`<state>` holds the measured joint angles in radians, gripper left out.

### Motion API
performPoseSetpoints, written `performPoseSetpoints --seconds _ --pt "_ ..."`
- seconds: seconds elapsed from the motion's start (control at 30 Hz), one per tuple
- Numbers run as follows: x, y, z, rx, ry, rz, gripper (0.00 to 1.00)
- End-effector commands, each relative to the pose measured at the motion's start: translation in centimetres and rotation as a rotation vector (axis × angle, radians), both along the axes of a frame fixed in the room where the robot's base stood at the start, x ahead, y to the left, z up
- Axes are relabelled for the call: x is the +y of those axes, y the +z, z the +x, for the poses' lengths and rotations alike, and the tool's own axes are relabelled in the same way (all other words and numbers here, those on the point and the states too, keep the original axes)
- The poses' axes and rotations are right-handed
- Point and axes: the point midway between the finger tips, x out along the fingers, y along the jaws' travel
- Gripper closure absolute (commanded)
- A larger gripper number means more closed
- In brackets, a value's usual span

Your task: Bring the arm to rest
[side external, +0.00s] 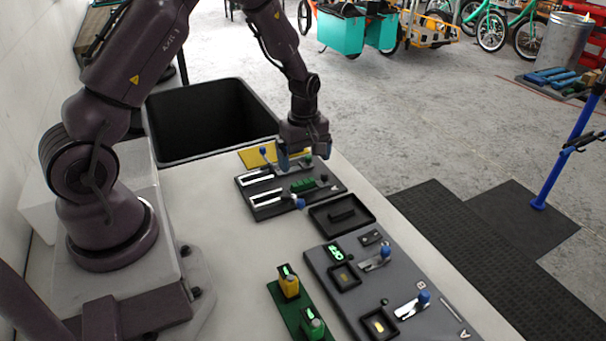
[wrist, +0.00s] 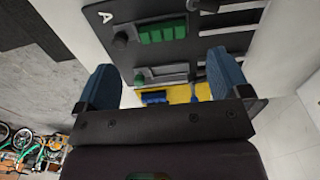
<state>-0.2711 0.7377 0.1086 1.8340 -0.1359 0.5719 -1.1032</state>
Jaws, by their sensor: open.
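My gripper (side external: 295,160) is open and empty. It hangs over the far end of the dark panel (side external: 262,211) with slide levers, near the yellow plate (side external: 256,158). In the wrist view my gripper's two blue fingers (wrist: 165,85) stand wide apart, with nothing between them but the panel behind. The panel (wrist: 205,45) carries a green block (wrist: 163,31), a dark knob and slots. One blue-knobbed lever (side external: 299,203) is at the panel's near right; another blue knob (side external: 263,151) is by the yellow plate. I cannot tell whether a finger touches the panel.
A grey board (side external: 345,305) with blue-knobbed switches and a green board (side external: 284,312) with yellow and green blocks are nearer. A large black bin (side external: 160,118) stands behind. Cargo bikes (side external: 342,33) and a blue post (side external: 562,160) are beyond the table.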

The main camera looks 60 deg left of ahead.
Motion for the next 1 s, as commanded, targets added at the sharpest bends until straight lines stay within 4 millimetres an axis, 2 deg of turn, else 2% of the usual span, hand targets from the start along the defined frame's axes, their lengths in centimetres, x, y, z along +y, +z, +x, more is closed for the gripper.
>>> performPoseSetpoints --seconds 0.03,0.2,0.33,0.53,0.63,0.7,1.0 --pt "0.0 1.3 0.0 -0.003 0.0 0.002 0.05" --pt "0.0 4.4 -0.1 0.002 0.0 0.0 0.05" --pt "0.0 5.8 -0.1 0.005 0.001 -0.001 0.05" --pt "0.0 6.4 -0.3 0.013 -0.075 -0.004 0.05" --pt "-0.4 5.8 -1.5 0.052 -0.199 -0.02 0.05" --pt "-1.1 6.3 -2.7 0.07 -0.317 -0.035 0.05" --pt "-5.8 13.5 -6.8 -0.004 -0.827 -0.029 0.05"
